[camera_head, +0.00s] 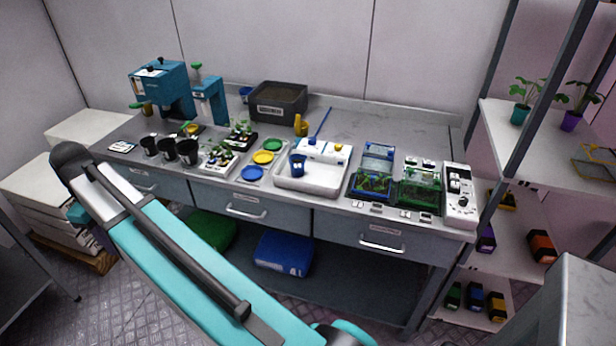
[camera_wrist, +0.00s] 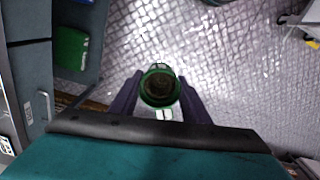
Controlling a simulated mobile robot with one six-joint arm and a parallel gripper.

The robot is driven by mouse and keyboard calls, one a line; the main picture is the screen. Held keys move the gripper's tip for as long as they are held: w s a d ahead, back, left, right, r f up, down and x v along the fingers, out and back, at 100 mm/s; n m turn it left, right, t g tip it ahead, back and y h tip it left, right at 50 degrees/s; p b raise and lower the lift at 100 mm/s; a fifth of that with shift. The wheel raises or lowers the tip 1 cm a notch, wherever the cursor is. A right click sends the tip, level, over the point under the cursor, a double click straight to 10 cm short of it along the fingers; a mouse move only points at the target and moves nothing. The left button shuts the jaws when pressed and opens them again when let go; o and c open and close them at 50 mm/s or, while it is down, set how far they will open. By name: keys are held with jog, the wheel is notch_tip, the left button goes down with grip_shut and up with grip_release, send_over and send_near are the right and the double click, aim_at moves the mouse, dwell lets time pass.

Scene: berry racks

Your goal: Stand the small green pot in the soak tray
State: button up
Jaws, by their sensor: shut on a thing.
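The small green pot (camera_wrist: 147,99) is between the fingers of my gripper (camera_wrist: 160,87) in the wrist view. The gripper is shut on it. The pot's round green rim faces the camera, and dark, soil-like material shows inside. The pot is over the patterned metal floor, apart from the bench. In the head view, my arm crosses the lower left, and neither the gripper nor the pot can be made out. I cannot tell for sure which container is the soak tray.
The grey bench (camera_head: 400,130) holds a dark soil bin (camera_head: 277,111), several black pots, coloured saucers (camera_head: 252,173), a white unit (camera_head: 322,185) with a blue cup, and clear boxes with seedlings (camera_head: 418,190). A rack with potted plants (camera_head: 545,140) stands at right. Bare benchtop shows at back right.

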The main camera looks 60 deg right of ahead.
jog(key=s+d+m, duration=0.4)
jog(key=d, duration=0.6)
jog(key=s+d+r+m, duration=0.1)
jog(key=s+d+m, duration=0.35)
jog(key=d, duration=0.65)
jog(key=s+d+m, duration=0.3)
jog(key=s+d, duration=0.2)
jog(key=d, duration=0.5)
jog(key=s+d+m, duration=0.6)
jog(key=s+d, duration=0.3)
jog(key=s, duration=0.4)
jog(key=s+d+r+m+p, duration=0.1)
jog(key=s+d+m, duration=0.5)
jog(key=s+d, duration=0.3)
jog(key=s, duration=0.4)
jog(key=shift+d, duration=0.15)
jog(key=shift+w, duration=0.1)
jog(key=w+d+p, duration=0.1)
jog(key=w+d, duration=0.2)
jog(key=w, duration=0.1)
jog(key=w+d+f+p, duration=0.1)
jog(key=w+d+p, duration=0.1)
jog(key=w+d, duration=0.1)
jog(key=w+d+p, duration=0.2)
jog(key=w, duration=0.4)
jog(key=shift+w+d+f, duration=0.1)
jog(key=shift+d+f, duration=0.1)
jog(key=shift+d, duration=0.2)
